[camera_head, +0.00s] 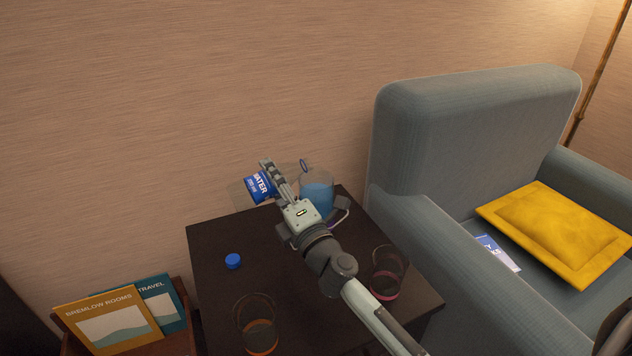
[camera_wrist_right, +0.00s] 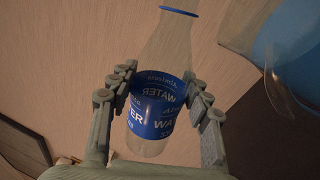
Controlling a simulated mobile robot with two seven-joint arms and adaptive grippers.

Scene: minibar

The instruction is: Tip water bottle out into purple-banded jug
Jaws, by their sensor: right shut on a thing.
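My right gripper (camera_head: 273,178) is shut on the clear water bottle (camera_head: 258,188), around its blue "WATER" label. In the head view the bottle lies tipped over, base to the left, its uncapped neck toward the right near the rim of a clear jug. In the right wrist view the bottle (camera_wrist_right: 155,112) sits between both fingers; I see no blue liquid in it. That jug (camera_head: 317,190) holds blue liquid; a bit of purple shows low on it, and my gripper hides part of it. It also shows partly in the right wrist view (camera_wrist_right: 287,60). My left gripper is not in view.
On the dark table (camera_head: 215,290) stand a pink-banded glass jug (camera_head: 386,272) and an orange-banded one (camera_head: 257,322). A blue cap (camera_head: 233,261) lies at the left. A grey armchair (camera_head: 440,140) is at the right, a wall behind, a magazine rack (camera_head: 178,345) at lower left.

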